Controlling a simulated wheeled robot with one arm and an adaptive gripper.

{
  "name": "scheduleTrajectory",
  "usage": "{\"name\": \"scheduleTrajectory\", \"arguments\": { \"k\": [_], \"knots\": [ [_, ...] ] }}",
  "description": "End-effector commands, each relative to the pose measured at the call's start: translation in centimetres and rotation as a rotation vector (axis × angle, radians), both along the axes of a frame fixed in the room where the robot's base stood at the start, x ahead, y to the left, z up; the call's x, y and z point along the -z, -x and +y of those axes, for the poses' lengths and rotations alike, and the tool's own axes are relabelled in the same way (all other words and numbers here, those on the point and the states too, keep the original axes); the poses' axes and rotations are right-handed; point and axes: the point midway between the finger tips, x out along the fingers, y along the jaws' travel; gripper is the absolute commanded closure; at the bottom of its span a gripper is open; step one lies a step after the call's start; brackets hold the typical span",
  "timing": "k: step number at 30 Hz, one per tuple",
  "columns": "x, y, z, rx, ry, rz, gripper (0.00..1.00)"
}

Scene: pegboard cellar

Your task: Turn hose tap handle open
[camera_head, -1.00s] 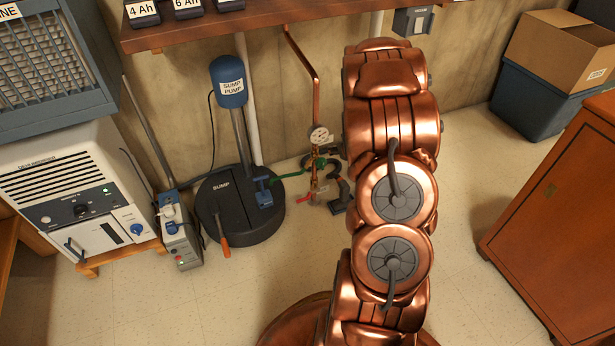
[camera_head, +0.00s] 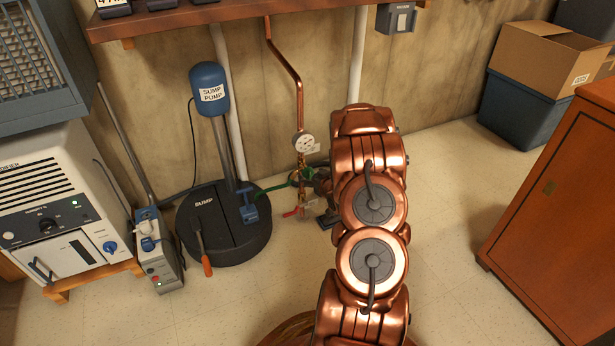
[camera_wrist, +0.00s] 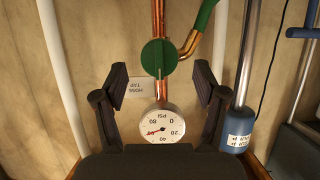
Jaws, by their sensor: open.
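The hose tap's round green handle (camera_wrist: 160,57) sits on a copper pipe in the wrist view; it also shows small in the head view (camera_head: 302,175). A "HOSE TAP" label (camera_wrist: 140,87), upside down, is on the wall beside it. My gripper (camera_wrist: 160,73) is open, with one dark finger on each side of the pipe. The handle lies just beyond the fingertips and between their lines; I see no contact. In the head view my arm hides part of the gripper.
A pressure gauge (camera_wrist: 161,128) sits between the fingers, near the palm. A green hose (camera_wrist: 204,15) leaves a brass elbow nearby. A red lever (camera_head: 293,213) is low on the pipe. The sump pump (camera_head: 210,90) and sump lid (camera_head: 190,235) stand left. Open floor lies right.

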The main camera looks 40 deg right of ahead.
Motion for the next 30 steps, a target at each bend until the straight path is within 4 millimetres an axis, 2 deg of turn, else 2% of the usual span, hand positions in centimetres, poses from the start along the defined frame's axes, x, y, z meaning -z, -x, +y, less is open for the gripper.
{"name": "scheduleTrajectory", "arguments": {
  "k": [3,9,19,30],
  "knots": [
    [1.1,-1.5,-0.4,-0.001,-0.001,0.002,0.29],
    [1.6,-3.4,-1.2,0.001,0.001,0.000,0.29],
    [1.7,-3.7,-1.3,0.001,-0.001,0.003,0.30],
    [1.7,-3.7,-1.3,0.001,-0.001,0.003,0.68]
  ]
}}
